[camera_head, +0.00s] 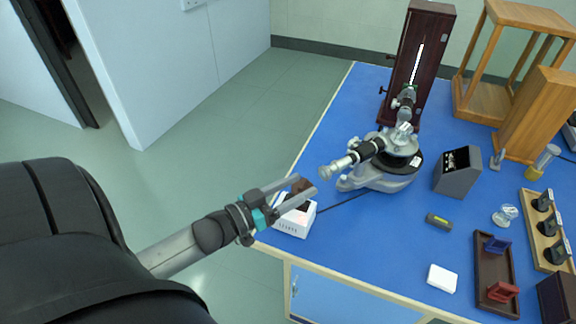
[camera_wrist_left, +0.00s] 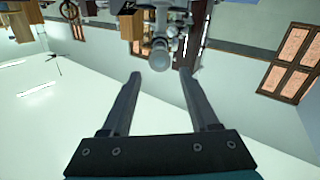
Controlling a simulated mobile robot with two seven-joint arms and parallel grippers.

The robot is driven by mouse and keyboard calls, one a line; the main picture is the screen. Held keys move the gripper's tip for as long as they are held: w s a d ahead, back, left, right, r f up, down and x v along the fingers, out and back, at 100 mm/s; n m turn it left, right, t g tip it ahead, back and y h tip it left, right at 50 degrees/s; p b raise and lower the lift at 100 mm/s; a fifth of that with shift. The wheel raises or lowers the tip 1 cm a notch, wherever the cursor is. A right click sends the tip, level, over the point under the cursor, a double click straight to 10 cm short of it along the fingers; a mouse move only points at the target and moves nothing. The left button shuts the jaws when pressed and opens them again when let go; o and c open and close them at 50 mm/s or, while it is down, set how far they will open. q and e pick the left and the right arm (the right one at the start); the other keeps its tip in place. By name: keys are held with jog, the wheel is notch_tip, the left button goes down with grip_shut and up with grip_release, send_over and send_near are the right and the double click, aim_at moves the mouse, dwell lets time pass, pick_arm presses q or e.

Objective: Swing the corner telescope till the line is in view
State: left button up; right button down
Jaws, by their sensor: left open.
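The spectrometer (camera_head: 385,170) stands on the blue bench, with a grey base and a round table. Its telescope (camera_head: 355,157) is a black and silver tube that points toward the front left, eyepiece end nearest my gripper. My left gripper (camera_head: 306,187) is open and empty, above the white box at the bench's left edge and short of the eyepiece. In the left wrist view the round eyepiece end (camera_wrist_left: 159,54) shows beyond and between the two open fingers (camera_wrist_left: 160,82), apart from them. My right gripper is not in view.
The white box (camera_head: 294,222) with a display sits under my left gripper. A tall dark lamp housing (camera_head: 420,60) with a bright slit stands behind the spectrometer. The floor at left is clear.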

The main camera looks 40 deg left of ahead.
pick_arm(q)
jog(key=shift+v, duration=1.15)
jog(key=shift+c, duration=0.2)
